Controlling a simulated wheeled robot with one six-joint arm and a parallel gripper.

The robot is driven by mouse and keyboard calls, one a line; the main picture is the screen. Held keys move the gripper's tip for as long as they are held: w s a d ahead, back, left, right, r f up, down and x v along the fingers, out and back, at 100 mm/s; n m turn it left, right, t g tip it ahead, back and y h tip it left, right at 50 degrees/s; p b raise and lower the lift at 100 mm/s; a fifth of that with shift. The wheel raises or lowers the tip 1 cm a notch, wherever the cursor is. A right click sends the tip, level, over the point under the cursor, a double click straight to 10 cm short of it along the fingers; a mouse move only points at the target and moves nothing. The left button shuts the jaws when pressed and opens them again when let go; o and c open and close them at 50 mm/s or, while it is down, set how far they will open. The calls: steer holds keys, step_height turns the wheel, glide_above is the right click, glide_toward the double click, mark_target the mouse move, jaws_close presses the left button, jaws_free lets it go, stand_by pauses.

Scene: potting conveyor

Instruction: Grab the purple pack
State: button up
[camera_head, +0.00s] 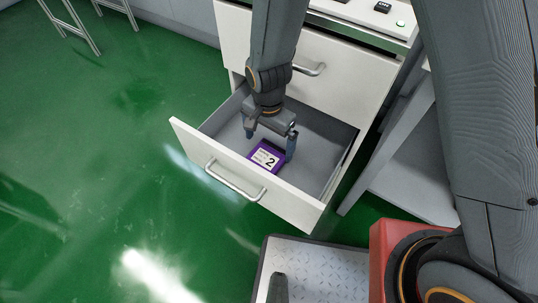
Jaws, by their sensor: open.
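The purple pack (268,155) lies in the open lower drawer (320,138). It has a white label with a "2" and lies near the drawer's front panel. My gripper (269,148) is open and points down into the drawer, with its two fingers spread to the left and right of the pack. The right finger is close to the pack's right edge; I cannot tell whether it touches. The pack's far edge is near or under the gripper body.
The drawer front (245,178) with its metal handle (234,182) stands pulled out over the green floor (90,180). A closed upper drawer (340,72) is above and behind. A grey shelf unit (418,165) stands to the right. The drawer's right part is empty.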

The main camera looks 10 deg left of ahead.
mark_target(267, 156)
steer(key=shift+s+a+f, duration=0.1)
steer(key=shift+a+f, duration=0.05)
steer(key=shift+f, duration=0.55)
step_height(267, 156, down, 5)
steer(key=shift+r+b, duration=0.1)
steer(key=shift+b, duration=0.55)
steer(key=c, duration=1.1)
steer(key=shift+r, duration=0.1)
